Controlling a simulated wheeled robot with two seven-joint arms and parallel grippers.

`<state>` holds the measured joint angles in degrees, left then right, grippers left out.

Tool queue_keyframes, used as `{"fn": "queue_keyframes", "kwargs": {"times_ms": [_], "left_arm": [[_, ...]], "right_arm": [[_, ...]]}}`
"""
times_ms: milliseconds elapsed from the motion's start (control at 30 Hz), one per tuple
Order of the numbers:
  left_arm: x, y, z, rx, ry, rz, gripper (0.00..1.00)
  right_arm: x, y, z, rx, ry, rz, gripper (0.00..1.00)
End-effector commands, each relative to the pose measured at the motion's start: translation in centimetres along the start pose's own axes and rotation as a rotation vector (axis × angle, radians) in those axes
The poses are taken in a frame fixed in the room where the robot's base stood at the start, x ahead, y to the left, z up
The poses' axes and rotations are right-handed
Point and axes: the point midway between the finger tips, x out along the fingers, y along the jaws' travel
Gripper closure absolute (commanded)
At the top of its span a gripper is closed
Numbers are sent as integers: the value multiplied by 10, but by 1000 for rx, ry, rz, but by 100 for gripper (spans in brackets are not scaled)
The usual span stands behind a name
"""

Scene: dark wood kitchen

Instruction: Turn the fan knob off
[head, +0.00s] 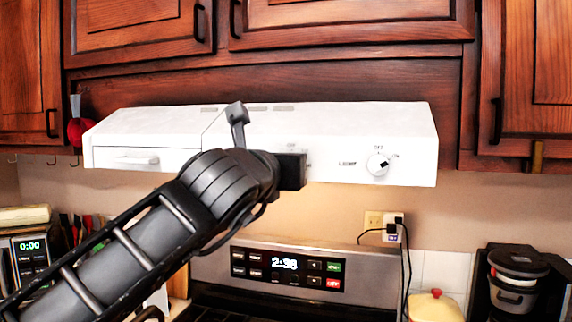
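A white range hood (330,122) hangs under the upper cabinets. A round white knob (378,163) with a dark mark sits on the right part of its front face, with small printing around it. I cannot read its setting. My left arm reaches in from the lower left, and my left gripper (291,171) is in front of the hood's middle, left of the knob and apart from it in the picture. Its fingers are not clear, so I cannot tell if it is open. The arm hides part of the hood's front. My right gripper is not in view.
Dark wood cabinets (345,22) are above the hood. Below are a stove panel (290,268) with a lit display, an outlet (393,228) with cords, a yellow lidded pot (435,305) and a black coffee maker (513,280). The space around the knob looks clear.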

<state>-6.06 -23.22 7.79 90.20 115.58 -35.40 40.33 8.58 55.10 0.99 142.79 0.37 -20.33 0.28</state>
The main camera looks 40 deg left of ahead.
Motion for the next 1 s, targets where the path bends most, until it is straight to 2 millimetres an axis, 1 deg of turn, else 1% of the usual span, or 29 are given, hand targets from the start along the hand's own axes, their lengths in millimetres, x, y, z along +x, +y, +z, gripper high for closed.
{"fn": "queue_keyframes", "kwargs": {"times_ms": [433, 467, 500, 667, 700, 1000], "left_arm": [[0, 0, -1, -14, 4, 0, 100], [0, 0, -1, -14, 4, 0, 67], [0, 0, -1, -13, 3, 0, 64], [0, 0, -1, -13, 2, 0, 50], [0, 0, -1, -13, 2, 0, 49], [-3, 0, 0, -12, 0, 0, 49]], "right_arm": [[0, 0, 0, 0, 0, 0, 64], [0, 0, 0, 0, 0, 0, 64], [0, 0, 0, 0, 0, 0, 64], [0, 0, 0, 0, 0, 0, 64], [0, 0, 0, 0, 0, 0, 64], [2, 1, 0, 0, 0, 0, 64]]}}
